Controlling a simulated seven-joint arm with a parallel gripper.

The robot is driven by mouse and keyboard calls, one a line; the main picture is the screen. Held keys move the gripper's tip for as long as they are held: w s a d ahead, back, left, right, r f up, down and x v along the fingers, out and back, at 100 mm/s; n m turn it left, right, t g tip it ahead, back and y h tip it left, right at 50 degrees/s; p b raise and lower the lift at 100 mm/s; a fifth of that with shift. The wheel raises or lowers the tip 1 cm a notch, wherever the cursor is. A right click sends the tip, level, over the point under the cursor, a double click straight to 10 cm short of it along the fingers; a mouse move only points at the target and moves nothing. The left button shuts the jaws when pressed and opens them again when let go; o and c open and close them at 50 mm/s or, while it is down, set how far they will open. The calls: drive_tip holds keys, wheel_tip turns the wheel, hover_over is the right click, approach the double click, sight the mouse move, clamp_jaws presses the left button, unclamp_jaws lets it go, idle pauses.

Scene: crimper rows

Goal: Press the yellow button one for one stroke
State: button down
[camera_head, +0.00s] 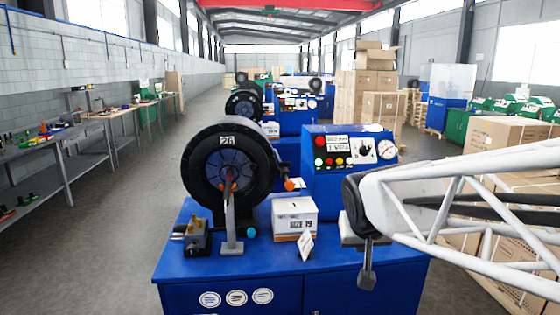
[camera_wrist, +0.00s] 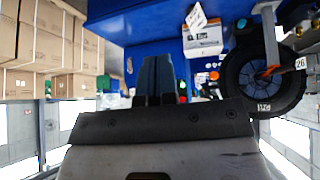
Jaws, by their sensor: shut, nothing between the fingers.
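The yellow button (camera_head: 339,161) is small and round, in the lower row of buttons on the front panel of the blue crimper's control box (camera_head: 318,190). A red and a green button sit to its left, another red one to its right. My gripper (camera_head: 367,278) is shut and empty, pointing down in front of the machine, lower than the panel and to the right of the yellow button, clearly apart from it. In the wrist view my shut fingers (camera_wrist: 155,62) cover part of the panel. A green button shows beside them there; I cannot make out the yellow one.
A black crimping head (camera_head: 200,165) marked 26 stands left of the control box. A white box (camera_head: 294,217) and a small card (camera_head: 306,244) sit on the blue base (camera_head: 330,270). A dial and gauge (camera_head: 387,149) are right of the buttons. Cardboard boxes (camera_head: 505,140) stand at right.

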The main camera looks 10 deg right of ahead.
sight(339, 161)
drive_tip(key=w+d+r+t, duration=0.3)
drive_tip(key=w, duration=0.8)
drive_tip(key=w+d+r+t, duration=0.3)
drive_tip(key=w+d, duration=0.1)
drive_tip(key=w, duration=0.8)
drive_tip(key=w+d+r+t, duration=0.2)
drive_tip(key=w+d+r, duration=0.1)
drive_tip(key=w, duration=0.8)
drive_tip(key=w+d+f+n+t+y, duration=0.1)
drive_tip(key=w+d+y, duration=0.1)
drive_tip(key=w, duration=0.4)
drive_tip(key=w+d+f+n+t+y, duration=0.1)
drive_tip(key=w+d+f+y, duration=0.1)
drive_tip(key=w+d+y, duration=0.1)
drive_tip(key=w+d+f+n+y, duration=0.1)
drive_tip(key=w+d+f+y, duration=0.1)
drive_tip(key=w+y, duration=0.3)
drive_tip(key=shift+w+d+f+n+t, duration=0.3)
drive_tip(key=shift+w+t, duration=0.1)
drive_tip(key=shift+w, duration=1.45)
drive_tip(key=shift+w+f, duration=0.8)
drive_tip(key=shift+w, duration=0.4)
drive_tip(key=shift+w+f, duration=0.8)
drive_tip(key=shift+w, duration=0.45)
drive_tip(key=shift+w+f, duration=0.8)
drive_tip(key=shift+w, duration=0.4)
